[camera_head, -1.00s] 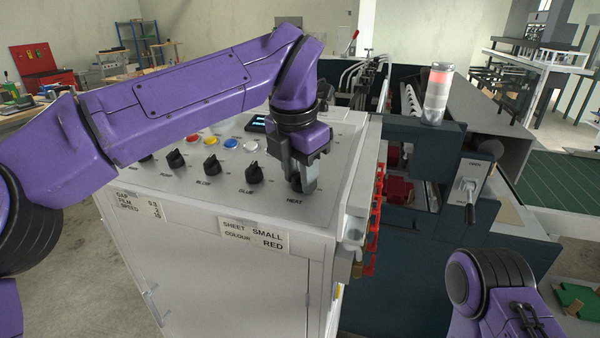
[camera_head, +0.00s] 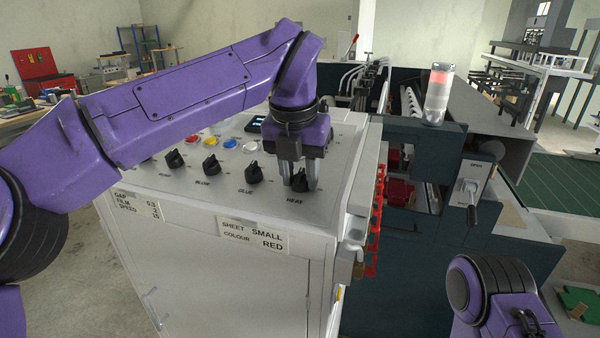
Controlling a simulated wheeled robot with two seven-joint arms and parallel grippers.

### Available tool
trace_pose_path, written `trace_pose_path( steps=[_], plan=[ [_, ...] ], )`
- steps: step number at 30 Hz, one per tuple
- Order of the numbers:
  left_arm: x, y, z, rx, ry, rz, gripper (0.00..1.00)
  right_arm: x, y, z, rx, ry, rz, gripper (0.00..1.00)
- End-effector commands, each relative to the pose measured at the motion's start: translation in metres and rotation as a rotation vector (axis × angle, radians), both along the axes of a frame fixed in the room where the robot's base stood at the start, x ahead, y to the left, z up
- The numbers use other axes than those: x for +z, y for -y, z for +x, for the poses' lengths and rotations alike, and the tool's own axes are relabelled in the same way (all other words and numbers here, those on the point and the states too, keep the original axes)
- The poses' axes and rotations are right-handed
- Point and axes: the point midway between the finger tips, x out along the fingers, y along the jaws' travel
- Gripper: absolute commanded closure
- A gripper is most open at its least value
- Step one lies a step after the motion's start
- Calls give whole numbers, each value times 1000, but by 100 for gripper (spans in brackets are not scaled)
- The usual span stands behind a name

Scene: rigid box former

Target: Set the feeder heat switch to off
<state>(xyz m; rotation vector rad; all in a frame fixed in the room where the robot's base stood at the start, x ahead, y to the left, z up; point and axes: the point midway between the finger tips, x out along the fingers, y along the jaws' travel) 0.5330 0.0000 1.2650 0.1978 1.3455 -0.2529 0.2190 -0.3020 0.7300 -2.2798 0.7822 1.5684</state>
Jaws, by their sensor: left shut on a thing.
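The feeder heat switch is a black rotary knob (camera_head: 300,182) above the word HEAT at the front right of the grey control panel (camera_head: 222,183). My left gripper (camera_head: 300,180) points down over it, one finger on each side, shut on the knob. The knob's lower part shows between the fingertips; its top is partly hidden, and I cannot read its setting for sure. My right arm (camera_head: 497,290) shows at the bottom right; its gripper is out of the picture.
More black knobs stand in a row to the left, the GLUE knob (camera_head: 253,173) closest. Coloured buttons (camera_head: 230,143) and a small display (camera_head: 256,124) lie behind them. A signal lamp (camera_head: 438,95) glows red, and a lever switch (camera_head: 469,190) is at the right.

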Motion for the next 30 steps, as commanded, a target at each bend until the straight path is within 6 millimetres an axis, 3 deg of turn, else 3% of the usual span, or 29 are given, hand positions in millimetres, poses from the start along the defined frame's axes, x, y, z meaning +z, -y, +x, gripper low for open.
trace_pose_path(
  steps=[9, 10, 12, 23, 30],
  plan=[
    [-1, 0, 0, 1, -2, 1, 95, 0, 0, 0, 0, 0, 0, 57],
    [-1, 0, 0, 1, -2, 1, 58, 0, 0, 0, 0, 0, 0, 57],
    [-1, 0, 0, 1, -1, 1, 39, 0, 0, 0, 0, 0, 0, 57],
    [8, 0, -1, 1, 2, 0, 39, 1, 0, 0, 0, 0, 0, 57],
    [64, -3, -12, 2, 3, 1, 39, 10, 0, 0, 0, 0, 0, 57]
  ],
)
